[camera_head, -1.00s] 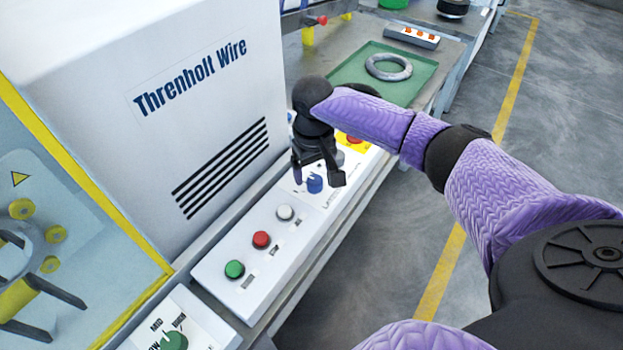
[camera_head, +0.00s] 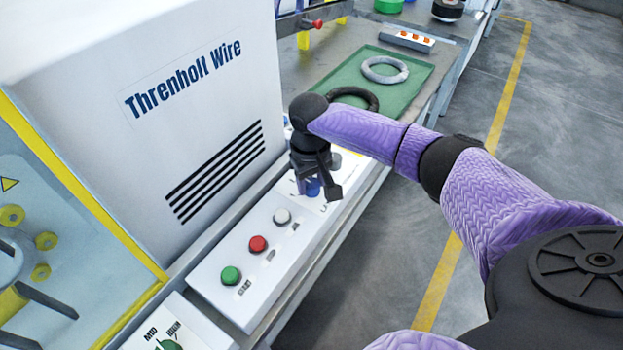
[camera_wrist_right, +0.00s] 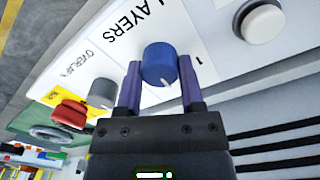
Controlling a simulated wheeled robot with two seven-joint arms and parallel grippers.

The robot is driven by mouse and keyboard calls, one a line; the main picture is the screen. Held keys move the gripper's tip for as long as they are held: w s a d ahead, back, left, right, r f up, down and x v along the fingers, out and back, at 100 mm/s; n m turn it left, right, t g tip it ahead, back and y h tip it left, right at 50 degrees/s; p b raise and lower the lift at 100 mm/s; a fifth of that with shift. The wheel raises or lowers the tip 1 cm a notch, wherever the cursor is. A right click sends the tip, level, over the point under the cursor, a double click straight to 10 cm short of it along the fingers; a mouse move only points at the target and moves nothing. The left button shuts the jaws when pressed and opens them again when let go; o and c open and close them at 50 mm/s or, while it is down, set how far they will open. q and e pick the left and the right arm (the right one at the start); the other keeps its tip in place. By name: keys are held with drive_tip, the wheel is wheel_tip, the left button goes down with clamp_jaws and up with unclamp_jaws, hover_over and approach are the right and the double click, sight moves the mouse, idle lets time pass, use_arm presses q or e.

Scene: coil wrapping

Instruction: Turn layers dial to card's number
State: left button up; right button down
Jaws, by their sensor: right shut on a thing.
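The blue layers dial (camera_wrist_right: 160,64) stands on the white control panel (camera_wrist_right: 215,40), beside the printed word LAYERS. In the right wrist view my right gripper (camera_wrist_right: 160,82) has one finger on each side of the dial and is shut on it. A white pointer line shows low on the dial's face in that view; a "1" is printed on the panel near it. In the head view the dial (camera_head: 313,187) is partly hidden by the right gripper (camera_head: 316,190). The card with the number is not identifiable in view. My left gripper is not in view.
Green (camera_head: 231,275), red (camera_head: 258,244) and white (camera_head: 282,216) buttons lie along the panel. A grey knob (camera_wrist_right: 102,92) and a red button (camera_wrist_right: 70,112) are beside the dial. A green tray (camera_head: 335,83) with a grey ring and a black ring lies beyond.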

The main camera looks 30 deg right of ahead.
drive_tip(key=shift+r+p, duration=0.1)
drive_tip(key=shift+p, duration=0.25)
drive_tip(key=m+p, duration=0.2)
drive_tip(key=p, duration=0.1)
drive_tip(key=m+p, duration=0.2)
drive_tip(key=shift+r+m+p, duration=0.2)
drive_tip(key=shift+m+p, duration=0.1)
drive_tip(key=shift+p, duration=0.1)
drive_tip(key=m+p, duration=0.1)
drive_tip(key=m, duration=0.1)
drive_tip(key=shift+f+m+p, duration=0.1)
drive_tip(key=shift+m+p, duration=0.2)
drive_tip(key=shift+p, duration=0.1)
drive_tip(key=m+p, duration=0.1)
drive_tip(key=m, duration=0.2)
drive_tip(key=shift+f+m, duration=0.1)
drive_tip(key=shift+m, duration=0.2)
use_arm(q)
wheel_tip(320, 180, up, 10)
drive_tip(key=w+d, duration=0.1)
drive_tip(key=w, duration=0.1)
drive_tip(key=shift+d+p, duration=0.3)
drive_tip(key=shift+p, duration=0.05)
use_arm(e)
drive_tip(key=shift+m, duration=0.5)
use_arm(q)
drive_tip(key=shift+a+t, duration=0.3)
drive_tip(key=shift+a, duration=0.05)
use_arm(e)
drive_tip(key=shift+d, duration=0.1)
